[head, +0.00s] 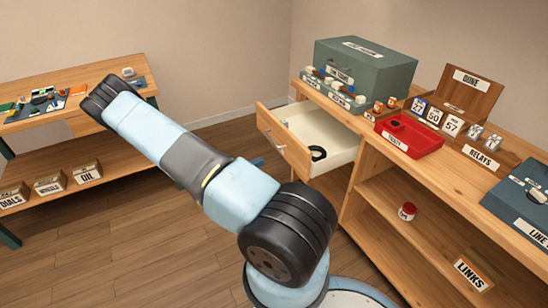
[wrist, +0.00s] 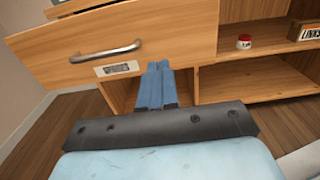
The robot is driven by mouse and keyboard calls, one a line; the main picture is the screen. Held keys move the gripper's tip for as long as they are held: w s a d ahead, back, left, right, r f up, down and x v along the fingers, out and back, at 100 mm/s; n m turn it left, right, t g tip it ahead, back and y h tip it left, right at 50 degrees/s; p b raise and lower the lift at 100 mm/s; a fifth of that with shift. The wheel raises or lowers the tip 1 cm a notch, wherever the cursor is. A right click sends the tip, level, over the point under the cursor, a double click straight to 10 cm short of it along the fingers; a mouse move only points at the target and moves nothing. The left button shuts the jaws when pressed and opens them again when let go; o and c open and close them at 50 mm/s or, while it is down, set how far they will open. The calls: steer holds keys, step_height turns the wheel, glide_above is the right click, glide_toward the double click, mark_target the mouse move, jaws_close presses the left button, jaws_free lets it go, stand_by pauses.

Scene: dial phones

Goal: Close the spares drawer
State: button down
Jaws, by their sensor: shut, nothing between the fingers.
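The drawer (head: 285,143) stands pulled out of the wooden bench in the head view, its light interior open to view. A black ring lies inside it. In the wrist view the drawer front (wrist: 165,40) fills the upper left, with a metal bar handle (wrist: 105,52) and a small label too blurred to read. My gripper (wrist: 158,66) is shut and empty, its blue fingertips overlapping the front's lower edge in the picture, right of the label. I cannot tell whether they touch. In the head view my arm hides most of the gripper; a blue bit (head: 257,162) shows near the drawer front.
Open shelves below hold a red-and-white jar (head: 407,211) and a links bin (head: 472,273). A second bench (head: 75,110) stands left. Floor between is clear.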

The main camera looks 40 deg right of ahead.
mark_target(292, 151)
steer(key=x, duration=1.3)
steer(key=shift+s+d, duration=0.1)
steer(key=shift+s, duration=0.05)
